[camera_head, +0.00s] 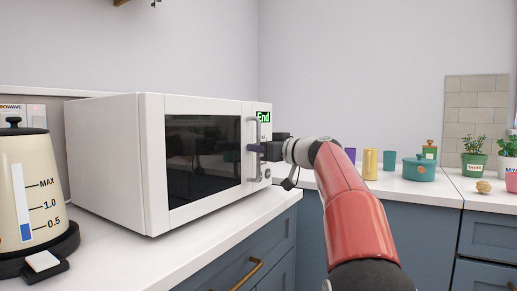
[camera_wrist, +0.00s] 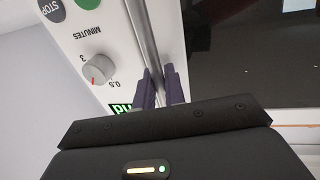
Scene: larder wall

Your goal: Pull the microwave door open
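The white microwave (camera_head: 105,160) stands on the left counter. Its door with a dark window (camera_head: 195,155) looks shut against the body. The grey vertical door handle (camera_head: 251,178) runs along the door's right edge, beside the control panel; the handle also shows in the wrist view (camera_wrist: 145,30). My gripper (camera_head: 254,147) reaches the handle from the right, at about its middle height. In the wrist view, its two purple fingers (camera_wrist: 159,78) are close together with the handle bar between them. The fingers look shut on the bar, though their contact surfaces are hidden.
A cream kettle (camera_head: 22,185) stands on the counter left of the microwave, with a small dark-and-white object (camera_head: 44,263) before it. A teal pot (camera_head: 419,168), cups and plants (camera_head: 474,155) stand on the back counter. The counter before the door (camera_head: 215,235) is clear.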

